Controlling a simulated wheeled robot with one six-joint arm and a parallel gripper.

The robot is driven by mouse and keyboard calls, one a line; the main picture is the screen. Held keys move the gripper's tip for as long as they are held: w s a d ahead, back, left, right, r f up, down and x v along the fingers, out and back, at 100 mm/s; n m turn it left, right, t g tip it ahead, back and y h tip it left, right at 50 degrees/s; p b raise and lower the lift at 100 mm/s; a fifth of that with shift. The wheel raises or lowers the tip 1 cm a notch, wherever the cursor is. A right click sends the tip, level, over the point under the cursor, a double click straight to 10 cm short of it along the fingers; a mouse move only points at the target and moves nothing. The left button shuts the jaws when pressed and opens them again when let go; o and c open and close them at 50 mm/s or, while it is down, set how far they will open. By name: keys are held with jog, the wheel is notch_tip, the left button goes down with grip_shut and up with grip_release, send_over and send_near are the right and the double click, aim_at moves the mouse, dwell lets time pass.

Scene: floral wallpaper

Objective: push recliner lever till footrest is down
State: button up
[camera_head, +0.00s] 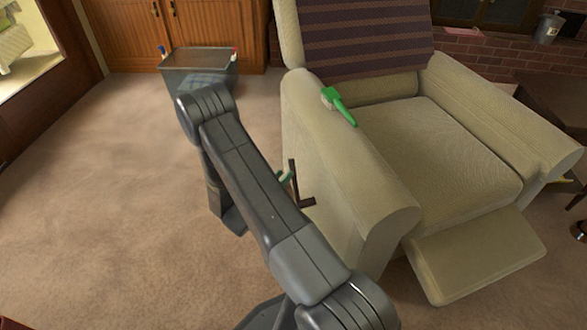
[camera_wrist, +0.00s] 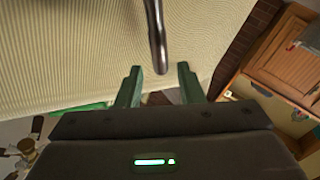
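The beige recliner (camera_head: 455,150) stands on the right in the head view, its side facing my arm. Its footrest (camera_head: 480,255) sticks out in front of the seat, raised off the carpet. The dark brown lever (camera_head: 294,180) is on the recliner's near side, below the armrest. In the wrist view the lever (camera_wrist: 157,35) comes down from the top, its end near the gap between my fingertips. My gripper (camera_wrist: 160,68) has its two green fingers apart with nothing held. In the head view my gripper (camera_head: 285,177) is beside the lever, mostly hidden behind my arm; contact is unclear.
A green-handled brush (camera_head: 343,108) lies on the near armrest, and a striped blanket (camera_head: 365,35) covers the backrest. A grey basket (camera_head: 200,68) stands before the wooden cabinet (camera_head: 195,30). The carpet (camera_head: 100,190) on the left is clear.

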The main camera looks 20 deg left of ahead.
aim_at(292, 166)
jog(key=b+x, duration=0.1)
jog(key=x, duration=0.5)
jog(key=shift+w, duration=0.2)
jog(key=shift+c, duration=0.2)
grip_shut()
